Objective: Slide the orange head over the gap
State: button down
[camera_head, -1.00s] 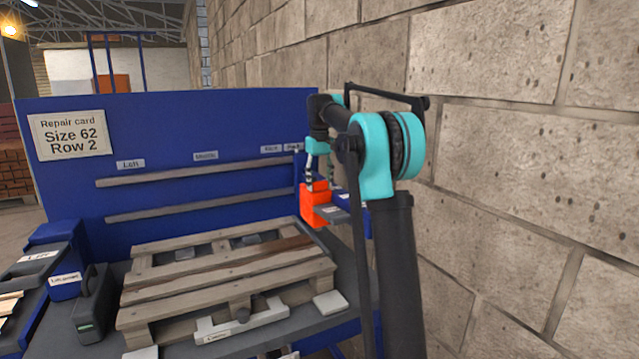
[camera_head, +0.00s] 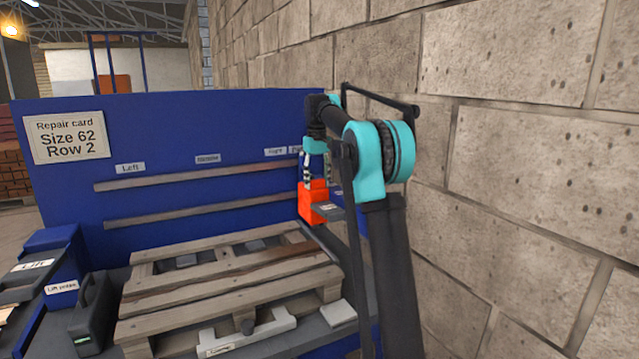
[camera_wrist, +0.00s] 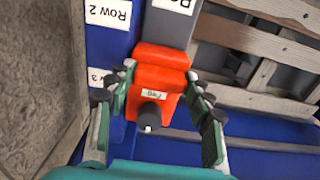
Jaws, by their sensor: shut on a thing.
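The orange head (camera_head: 313,204) is at the right end of the blue back panel, beside the right end of the two rails. It also shows in the wrist view (camera_wrist: 160,72), with a small label and a black knob on it. My gripper (camera_head: 316,178) reaches down from above and is shut on the orange head, with a finger on each side (camera_wrist: 158,98). A wooden pallet (camera_head: 230,292) lies on the bench to the left of the head. A gap between its boards shows beside a darker board in the head view.
The blue panel carries a repair card (camera_head: 66,137) reading Size 62, Row 2. Two rails (camera_head: 200,177) run across it. A lift station (camera_head: 62,268) and a dark case (camera_head: 93,312) stand at the left. A block wall (camera_head: 500,150) is close on the right.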

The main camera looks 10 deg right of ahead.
jog(key=shift+w+a, duration=0.25)
jog(key=shift+w, duration=0.6)
jog(key=c, duration=0.6)
grip_release()
jog(key=shift+c, duration=0.2)
jog(key=shift+r, duration=0.1)
notch_tip(320, 180, up, 12)
